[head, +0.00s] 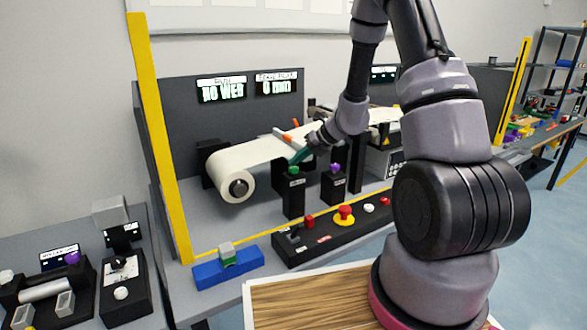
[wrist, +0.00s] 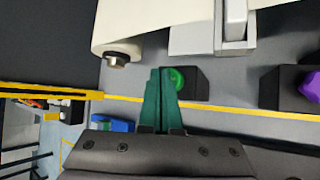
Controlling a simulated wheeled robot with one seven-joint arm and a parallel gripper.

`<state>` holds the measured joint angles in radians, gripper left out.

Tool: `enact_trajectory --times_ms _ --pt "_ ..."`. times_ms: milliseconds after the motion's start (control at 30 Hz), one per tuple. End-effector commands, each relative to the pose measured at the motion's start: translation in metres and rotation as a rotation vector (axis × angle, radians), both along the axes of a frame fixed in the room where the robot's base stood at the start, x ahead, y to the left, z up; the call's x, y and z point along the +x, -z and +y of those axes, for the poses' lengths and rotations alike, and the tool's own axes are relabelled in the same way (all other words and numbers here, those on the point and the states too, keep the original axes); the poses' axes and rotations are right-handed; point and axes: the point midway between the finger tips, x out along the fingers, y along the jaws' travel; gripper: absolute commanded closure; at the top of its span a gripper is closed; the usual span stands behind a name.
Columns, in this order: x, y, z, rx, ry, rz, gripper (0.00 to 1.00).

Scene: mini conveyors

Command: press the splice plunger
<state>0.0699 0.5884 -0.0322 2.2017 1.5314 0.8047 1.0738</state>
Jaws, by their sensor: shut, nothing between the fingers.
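Two black posts stand in front of the white roll, one with a green knob (head: 293,171) and one with a purple knob (head: 335,168). Their labels are too small to read, so I cannot tell which is the splice plunger. My gripper (head: 299,157), with teal fingers, is shut and empty, close above and behind the green knob in the head view. In the wrist view my gripper (wrist: 161,72) points just left of the green knob (wrist: 177,79), partly overlapping its post. I cannot tell whether they touch. The purple knob (wrist: 311,86) is farther right, clear of the fingers.
A white web roll (head: 237,172) and its strip lie behind the posts. A black control panel (head: 322,240) with a red button (head: 345,212) is in front. A blue block (head: 228,268) sits left of it. A yellow upright (head: 160,140) stands at left.

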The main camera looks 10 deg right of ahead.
Motion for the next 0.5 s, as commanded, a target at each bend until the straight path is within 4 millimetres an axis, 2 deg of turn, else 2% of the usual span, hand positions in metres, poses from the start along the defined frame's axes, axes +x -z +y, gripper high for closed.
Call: enact_trajectory --times_ms 500 --pt "0.0001 0.0064 0.0 0.0 0.0 0.0 1.0"
